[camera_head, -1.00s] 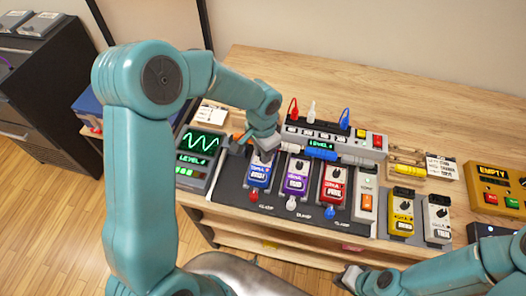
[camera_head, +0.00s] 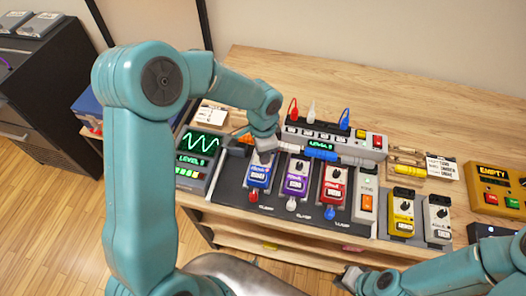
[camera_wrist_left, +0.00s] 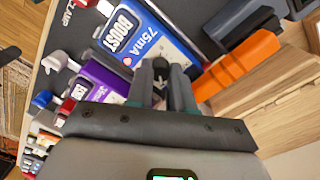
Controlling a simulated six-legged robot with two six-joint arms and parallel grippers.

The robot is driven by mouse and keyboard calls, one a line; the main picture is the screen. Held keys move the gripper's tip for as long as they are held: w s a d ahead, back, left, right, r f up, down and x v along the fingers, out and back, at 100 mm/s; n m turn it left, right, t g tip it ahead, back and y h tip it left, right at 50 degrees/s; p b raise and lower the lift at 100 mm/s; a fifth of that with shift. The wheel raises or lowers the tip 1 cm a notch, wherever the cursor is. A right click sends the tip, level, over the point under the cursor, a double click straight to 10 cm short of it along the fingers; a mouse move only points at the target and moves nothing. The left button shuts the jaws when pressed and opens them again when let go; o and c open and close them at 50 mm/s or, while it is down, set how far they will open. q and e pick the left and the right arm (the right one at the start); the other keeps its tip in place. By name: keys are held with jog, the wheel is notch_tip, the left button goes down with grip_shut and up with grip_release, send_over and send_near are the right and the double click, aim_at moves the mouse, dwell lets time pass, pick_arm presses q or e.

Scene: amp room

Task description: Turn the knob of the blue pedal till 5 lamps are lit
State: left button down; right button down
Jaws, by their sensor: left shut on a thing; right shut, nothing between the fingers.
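The blue pedal (camera_head: 257,177) is at the left end of the pedal row in the head view. Its blue face with "BOOST" lettering (camera_wrist_left: 152,32) fills the upper middle of the left wrist view. My left gripper (camera_head: 265,151) is at the pedal's top end, shut on its knob, which the fingers (camera_wrist_left: 161,84) mostly hide. The level meter (camera_head: 191,160), left of the pedal, shows a green wave, a "LEVEL" reading and a row of several lit green lamps. My right gripper (camera_head: 350,279) is shut and empty below the bench's front edge.
A purple pedal (camera_head: 295,180) and a red pedal (camera_head: 333,187) stand close on the right. A power strip (camera_head: 340,143) with plugs lies behind them. An orange piece (camera_wrist_left: 238,65) is near the left gripper.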

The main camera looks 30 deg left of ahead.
pick_arm(q)
jog(key=c, duration=1.3)
grip_release()
jog(key=shift+o, duration=0.2)
